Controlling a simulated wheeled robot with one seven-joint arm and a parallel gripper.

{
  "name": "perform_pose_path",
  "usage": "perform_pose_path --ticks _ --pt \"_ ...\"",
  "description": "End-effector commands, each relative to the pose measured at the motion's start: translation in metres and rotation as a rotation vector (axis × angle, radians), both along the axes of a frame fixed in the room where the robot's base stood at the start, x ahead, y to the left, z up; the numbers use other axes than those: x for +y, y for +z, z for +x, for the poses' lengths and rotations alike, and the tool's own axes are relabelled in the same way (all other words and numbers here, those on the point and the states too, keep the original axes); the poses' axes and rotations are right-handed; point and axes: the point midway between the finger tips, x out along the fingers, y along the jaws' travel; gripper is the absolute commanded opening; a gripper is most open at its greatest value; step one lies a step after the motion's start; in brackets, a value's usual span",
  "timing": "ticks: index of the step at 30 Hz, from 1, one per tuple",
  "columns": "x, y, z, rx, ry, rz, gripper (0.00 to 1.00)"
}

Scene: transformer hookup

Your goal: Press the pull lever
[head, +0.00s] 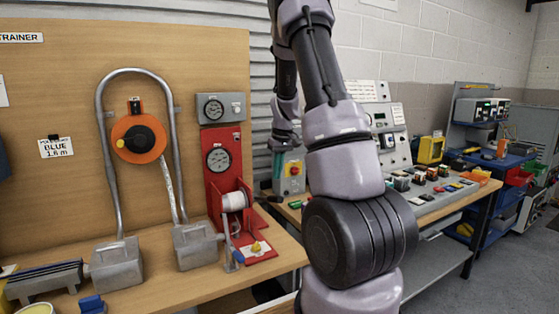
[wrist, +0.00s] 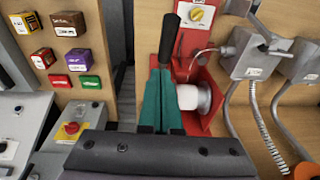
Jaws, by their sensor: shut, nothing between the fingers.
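The pull lever appears to be the long black handle (wrist: 172,40) beside the red stand in the wrist view. My gripper (wrist: 160,72) has two teal fingers close together, shut and empty. Its tips lie at the lower end of the black handle in the picture; I cannot tell whether they touch it. The stand carries a gauge (head: 218,158), a white spool (head: 235,201) and a yellow knob (head: 256,246).

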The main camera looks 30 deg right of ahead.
Motion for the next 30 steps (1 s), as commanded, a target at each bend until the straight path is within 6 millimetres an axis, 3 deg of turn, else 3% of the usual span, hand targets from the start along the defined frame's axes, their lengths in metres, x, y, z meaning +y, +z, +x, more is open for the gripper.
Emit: perform_pose_path --ticks 3,9,30 --pt "0.002 -0.023 0.000 0.002 0.000 0.000 0.00" --pt "0.007 -0.046 -0.010 0.001 -0.001 0.001 0.00" --pt "0.008 -0.060 -0.017 0.001 0.000 0.001 0.00"
